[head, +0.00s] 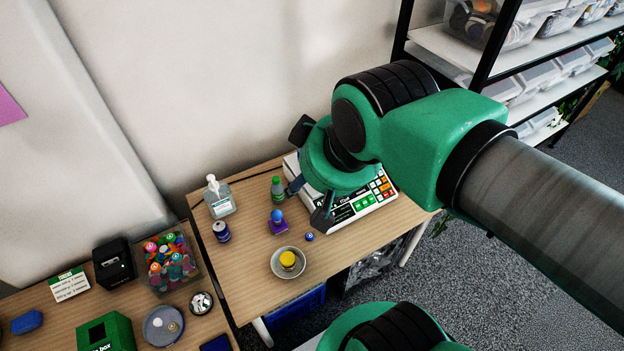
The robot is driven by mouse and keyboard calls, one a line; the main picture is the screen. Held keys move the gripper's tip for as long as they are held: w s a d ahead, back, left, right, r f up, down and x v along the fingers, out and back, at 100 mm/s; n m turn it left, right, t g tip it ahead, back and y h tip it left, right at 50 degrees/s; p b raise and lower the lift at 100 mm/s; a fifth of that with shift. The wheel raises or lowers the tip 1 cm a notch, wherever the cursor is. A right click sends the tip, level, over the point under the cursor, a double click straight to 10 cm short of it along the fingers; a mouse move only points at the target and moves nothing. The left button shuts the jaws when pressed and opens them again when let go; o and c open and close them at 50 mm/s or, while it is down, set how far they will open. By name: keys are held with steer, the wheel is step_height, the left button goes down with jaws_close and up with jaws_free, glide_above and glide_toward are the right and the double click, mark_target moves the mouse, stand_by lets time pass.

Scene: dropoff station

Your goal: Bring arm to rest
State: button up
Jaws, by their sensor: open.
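My arm comes in from the right, green and grey, and reaches over the wooden table (240,280). My gripper (307,204) points down at the table, in front of a white scale (364,208) with coloured keys. Its two dark fingers are apart, and I see nothing held between them. A green bottle (278,190) and a blue ball on a purple stand (278,222) are just left of the fingers. A small blue ball (309,237) lies just below them. The arm hides much of the scale.
A sanitizer bottle (220,199), a dark can (222,232) and a bowl (278,272) with a yellow item stand on the table. A second table at left holds a tub of colourful items (170,268) and a green box (104,335). A shelf (445,45) stands behind.

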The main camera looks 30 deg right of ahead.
steer(key=shift+f+b, duration=0.35)
